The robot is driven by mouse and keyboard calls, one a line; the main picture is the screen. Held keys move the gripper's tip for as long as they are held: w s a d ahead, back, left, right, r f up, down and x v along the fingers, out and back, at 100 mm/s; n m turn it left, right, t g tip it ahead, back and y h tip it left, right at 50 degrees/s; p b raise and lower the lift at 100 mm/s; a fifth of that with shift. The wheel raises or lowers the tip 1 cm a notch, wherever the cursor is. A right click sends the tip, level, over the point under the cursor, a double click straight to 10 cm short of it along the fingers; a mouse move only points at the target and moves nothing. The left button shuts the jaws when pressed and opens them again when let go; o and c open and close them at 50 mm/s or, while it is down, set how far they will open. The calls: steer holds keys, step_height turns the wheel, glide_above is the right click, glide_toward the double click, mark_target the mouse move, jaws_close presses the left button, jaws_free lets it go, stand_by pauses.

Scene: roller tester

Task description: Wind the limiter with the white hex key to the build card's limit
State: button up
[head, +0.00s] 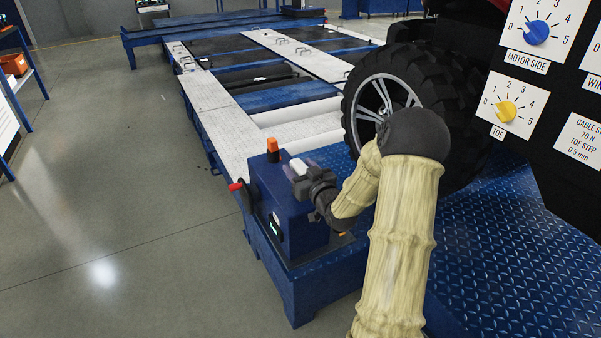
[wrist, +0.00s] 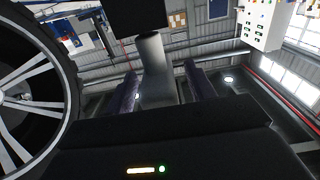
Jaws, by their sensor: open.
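My gripper (head: 302,168) is open beside the top of the blue box (head: 290,215). Its two purple fingers (wrist: 165,88) stand on either side of a pale cylinder in the wrist view, with a gap at the right finger. A small white piece (head: 298,167) shows at the fingers in the head view. I cannot tell for certain whether this pale thing is the white hex key. A dark block (wrist: 136,14) sits at the cylinder's far end. The limiter cannot be made out. A cut-off card (head: 581,139) at right reads "70 N" and "toe step 0.5 mm".
An orange beacon (head: 273,150) and a red-knobbed handle (head: 236,186) are on the blue box, close to my gripper. A large tyre (head: 430,90) stands behind my arm. Yellow toe (head: 506,112) and blue motor-side (head: 537,32) dials are at right. The floor at left is clear.

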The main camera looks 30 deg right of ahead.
steer(key=shift+c, duration=0.4)
jaws_close()
steer(key=shift+r, duration=0.1)
step_height(320, 180, up, 10)
steer(key=p, duration=0.4)
